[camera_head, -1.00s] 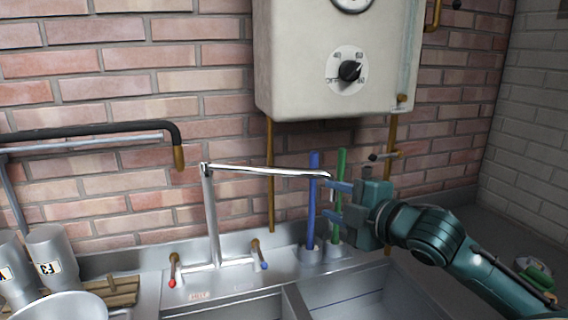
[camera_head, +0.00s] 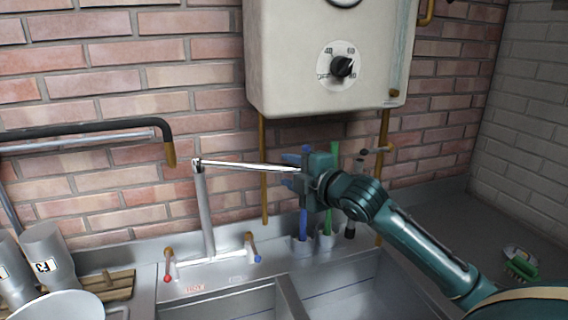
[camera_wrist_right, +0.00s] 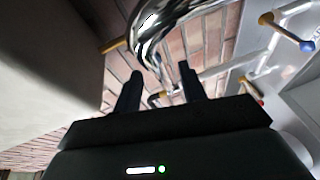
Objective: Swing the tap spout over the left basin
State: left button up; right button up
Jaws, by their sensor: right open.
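The chrome tap spout (camera_head: 245,166) runs right from the top of its upright post (camera_head: 205,210), well above the sink. In the head view its right end meets my right gripper (camera_head: 288,171), which is open with one finger above the spout and one below. The gripper hides the spout's tip, and I cannot tell if they touch. In the right wrist view the curved spout (camera_wrist_right: 150,30) is large, just beyond the open fingers (camera_wrist_right: 160,88). The left basin (camera_head: 235,306) lies below the post, left of the divider (camera_head: 291,300). My left gripper is not visible.
A cream water heater (camera_head: 300,75) hangs above the gripper. A blue brush handle (camera_head: 303,222) and a green one (camera_head: 328,222) stand in holders behind the sink. A black hose pipe (camera_head: 90,130) and metal cups (camera_head: 45,255) are at the left.

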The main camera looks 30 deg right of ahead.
jog(key=shift+w+a+f, duration=0.1)
jog(key=shift+w+f, duration=0.05)
jog(key=shift+w, duration=1.3)
grip_shut()
